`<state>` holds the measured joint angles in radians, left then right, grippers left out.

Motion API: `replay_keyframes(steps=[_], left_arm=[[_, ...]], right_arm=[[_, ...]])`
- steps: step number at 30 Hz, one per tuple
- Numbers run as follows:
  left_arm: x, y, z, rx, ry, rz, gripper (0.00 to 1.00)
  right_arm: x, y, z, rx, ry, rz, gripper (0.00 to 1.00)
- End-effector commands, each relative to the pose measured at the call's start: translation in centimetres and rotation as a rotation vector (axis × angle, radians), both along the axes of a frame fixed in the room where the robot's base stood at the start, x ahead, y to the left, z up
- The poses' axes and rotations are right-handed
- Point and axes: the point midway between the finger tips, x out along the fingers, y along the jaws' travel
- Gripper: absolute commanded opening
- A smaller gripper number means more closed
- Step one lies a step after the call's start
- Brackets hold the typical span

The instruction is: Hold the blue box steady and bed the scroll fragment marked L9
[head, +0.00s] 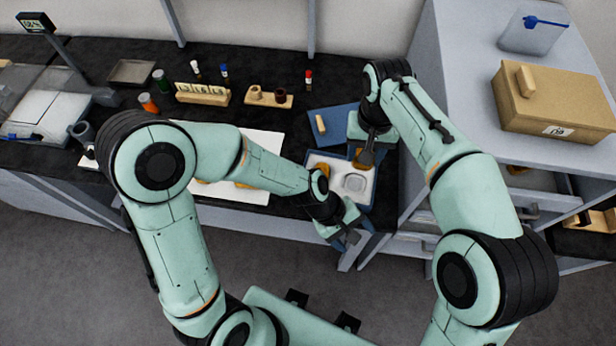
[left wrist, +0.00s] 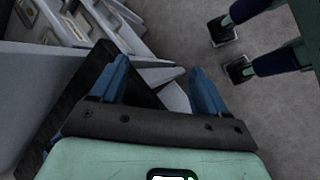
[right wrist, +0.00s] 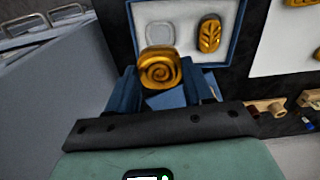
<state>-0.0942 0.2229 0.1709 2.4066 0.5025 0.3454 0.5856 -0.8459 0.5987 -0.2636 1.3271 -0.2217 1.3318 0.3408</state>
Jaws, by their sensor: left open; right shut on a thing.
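The blue box (head: 366,205) lies open at the counter's front edge, with a pale lining. It also shows in the right wrist view (right wrist: 232,30). A gold leaf-shaped fragment (right wrist: 209,34) sits in one side; a rounded hollow (right wrist: 160,35) beside it is empty. My right gripper (right wrist: 160,88) is shut on a gold spiral scroll fragment (right wrist: 160,68), held over the box near the hollow. No L9 mark is readable on it. My left gripper (head: 345,238) is open and empty just off the box's front; whether it touches is unclear. Its spread jaws (left wrist: 157,85) show beside the counter edge.
A white sheet (head: 262,140) with more gold pieces lies left of the box, partly behind my left arm. A blue lid or panel (head: 335,118) lies behind the box. A small marked rack (head: 202,95) stands farther back. A tan box (head: 555,100) sits on the right cabinet.

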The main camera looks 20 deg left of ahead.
Motion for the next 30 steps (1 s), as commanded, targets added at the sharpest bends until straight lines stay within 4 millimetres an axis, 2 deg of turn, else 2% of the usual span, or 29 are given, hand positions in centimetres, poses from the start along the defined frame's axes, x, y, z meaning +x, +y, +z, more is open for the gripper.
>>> replay_keyframes(steps=[1, 3, 9, 16, 20, 23, 30], left_arm=[[1.0, 1.4, 1.7, -0.001, 0.000, 0.083, 0.75], [1.9, 3.1, 3.7, 0.003, 0.019, 0.196, 0.75], [2.9, 8.1, 8.6, 0.034, 0.064, 0.513, 0.75], [2.8, 12.0, 11.9, 0.067, 0.088, 0.776, 0.75], [2.6, 12.8, 12.5, 0.076, 0.095, 0.841, 0.75], [2.8, 12.8, 12.1, 0.078, 0.100, 0.854, 0.75], [4.0, 11.6, 8.6, 0.080, 0.105, 0.851, 0.75]], right_arm=[[0.0, 0.0, 0.0, 0.000, 0.000, 0.000, 0.00], [0.0, 0.0, 0.0, 0.000, 0.000, 0.000, 0.00], [0.0, 0.0, 0.0, 0.000, 0.000, 0.000, 0.00], [0.0, 0.0, 0.0, 0.000, 0.000, 0.000, 0.00], [0.0, 0.0, 0.0, 0.000, 0.000, 0.000, 0.00], [0.0, 0.0, 0.0, 0.000, 0.000, 0.000, 0.00], [0.0, 0.0, 0.0, 0.000, 0.000, 0.000, 0.00]])
